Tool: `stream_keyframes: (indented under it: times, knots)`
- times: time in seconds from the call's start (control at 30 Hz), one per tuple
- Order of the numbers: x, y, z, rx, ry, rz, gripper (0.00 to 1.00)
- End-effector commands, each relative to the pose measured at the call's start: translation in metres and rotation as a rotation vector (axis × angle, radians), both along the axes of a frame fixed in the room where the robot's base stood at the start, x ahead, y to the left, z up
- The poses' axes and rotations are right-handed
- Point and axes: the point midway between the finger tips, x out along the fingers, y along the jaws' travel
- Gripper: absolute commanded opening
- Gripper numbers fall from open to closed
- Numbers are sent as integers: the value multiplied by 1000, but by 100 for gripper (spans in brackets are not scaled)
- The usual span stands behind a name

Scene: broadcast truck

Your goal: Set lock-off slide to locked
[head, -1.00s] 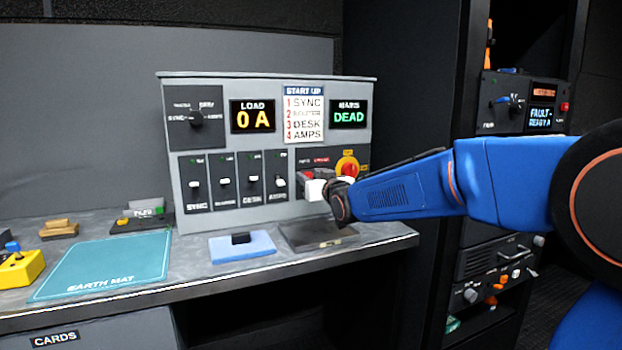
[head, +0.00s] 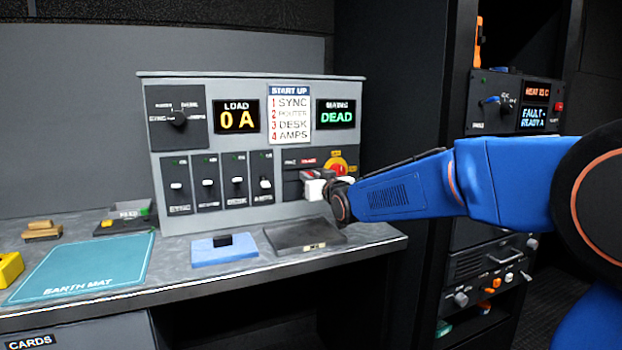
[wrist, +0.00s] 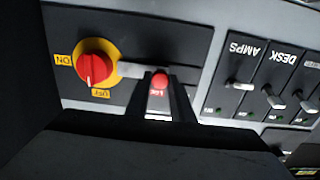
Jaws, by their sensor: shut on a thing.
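The lock-off slide's red tab (wrist: 159,82) sits in a dark slot on the control panel, seen upside down in the wrist view. My gripper (wrist: 160,105) is shut on this tab, with a dark finger on each side. A pale bar in the slot runs from the tab toward a red rotary switch (wrist: 95,68) on a yellow disc marked ON and OFF. In the head view my gripper (head: 312,186) is at the panel's lower right, just left of the rotary switch (head: 340,167), and hides most of the slide. The tab's lettering is too small to read.
The panel (head: 258,75) has several toggle switches left of the slide. Its displays read 0 A and DEAD. A dark tray (head: 300,238), a blue pad (head: 223,252) and an earth mat (head: 85,268) lie on the bench. An equipment rack (head: 495,262) stands right.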

Motion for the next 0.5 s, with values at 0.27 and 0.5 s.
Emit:
stream_keyframes:
  times: [0.27,0.5]
  knots:
    - [1,-2,0,1,0,-3,39]
    - [-1,-2,0,1,0,-2,39]
